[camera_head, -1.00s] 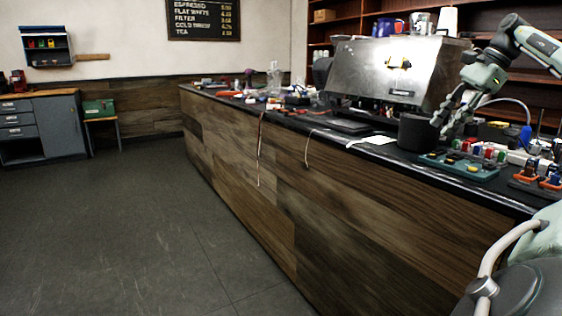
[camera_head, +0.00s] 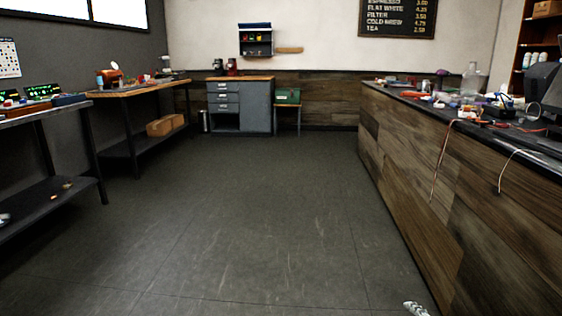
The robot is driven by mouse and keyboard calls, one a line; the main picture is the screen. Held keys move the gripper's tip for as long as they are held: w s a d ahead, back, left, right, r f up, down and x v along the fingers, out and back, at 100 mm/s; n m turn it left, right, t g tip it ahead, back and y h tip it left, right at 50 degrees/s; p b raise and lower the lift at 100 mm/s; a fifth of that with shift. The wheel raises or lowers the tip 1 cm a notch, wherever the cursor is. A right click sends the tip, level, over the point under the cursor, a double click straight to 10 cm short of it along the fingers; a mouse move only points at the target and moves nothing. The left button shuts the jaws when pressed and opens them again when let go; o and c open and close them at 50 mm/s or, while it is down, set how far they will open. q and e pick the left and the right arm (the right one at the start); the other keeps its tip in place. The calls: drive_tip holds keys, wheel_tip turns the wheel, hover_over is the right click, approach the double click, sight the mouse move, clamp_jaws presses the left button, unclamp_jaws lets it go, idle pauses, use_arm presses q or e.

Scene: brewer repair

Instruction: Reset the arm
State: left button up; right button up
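A small pale grey piece, seemingly a fingertip of my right gripper (camera_head: 416,308), pokes in at the bottom edge, right of centre, over the floor near the counter's foot. The rest of that gripper is cut off, so I cannot see whether it is open or shut, or whether it holds anything. My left gripper is not in view. No arm shows beyond this tip. The wood-panelled counter (camera_head: 420,170) runs along the right, with tools, small parts and hanging cables on its dark top.
The dark floor (camera_head: 240,220) is wide and clear in the middle. Work tables (camera_head: 50,115) stand along the left wall. A grey drawer cabinet (camera_head: 255,105) and a green box (camera_head: 287,96) on a stand are at the back wall.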

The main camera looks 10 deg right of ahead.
drive_tip(key=s+a+f+m+g, duration=0.3)
drive_tip(key=s+a+f+m, duration=0.1)
drive_tip(key=s, duration=0.4)
drive_tip(key=s+a+f+m+g, duration=0.3)
drive_tip(key=s+a+f+m, duration=0.2)
drive_tip(key=s+a, duration=0.3)
drive_tip(key=s+a+f+m+g, duration=0.4)
drive_tip(key=s+a+f+m, duration=0.1)
drive_tip(key=s, duration=0.5)
drive_tip(key=shift+a+f+m, duration=0.2)
drive_tip(key=shift+a+m, duration=0.7)
drive_tip(key=shift+s, duration=0.1)
